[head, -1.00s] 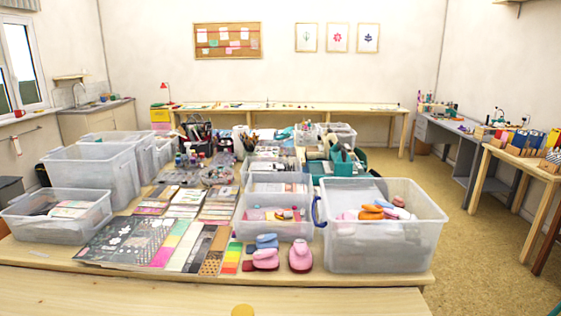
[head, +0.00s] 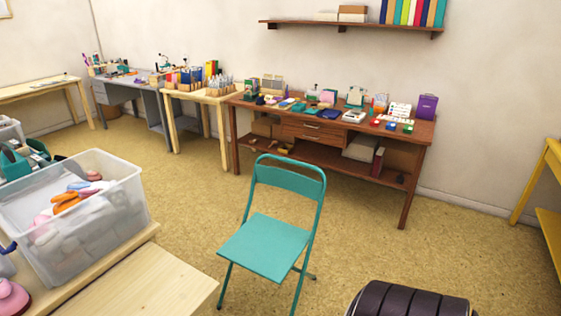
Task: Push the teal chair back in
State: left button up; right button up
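The teal chair (head: 265,248) stands unfolded on the floor in the middle of the head view. It is a folding chair with a flat teal seat and an open-frame backrest. Its backrest is on the side toward the dark wooden table (head: 330,128), and its seat extends toward the lower left, toward the light wooden table (head: 150,285). A gap of bare floor separates the chair from the dark wooden table. Neither of my grippers is in view.
A clear bin (head: 80,245) of colourful punches stands on the light table at left. A dark ribbed rounded object (head: 410,302) is at the bottom right. A yellow shelf unit (head: 548,205) is at the right edge. Cork-coloured floor (head: 440,250) is free right of the chair.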

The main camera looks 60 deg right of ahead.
aim_at(269, 247)
jog(key=z, duration=1.7)
jog(key=i+l+z, duration=0.25)
jog(key=i, duration=0.15)
jog(key=i+l+z, duration=0.1)
jog(key=i+z, duration=0.2)
jog(key=i, duration=0.05)
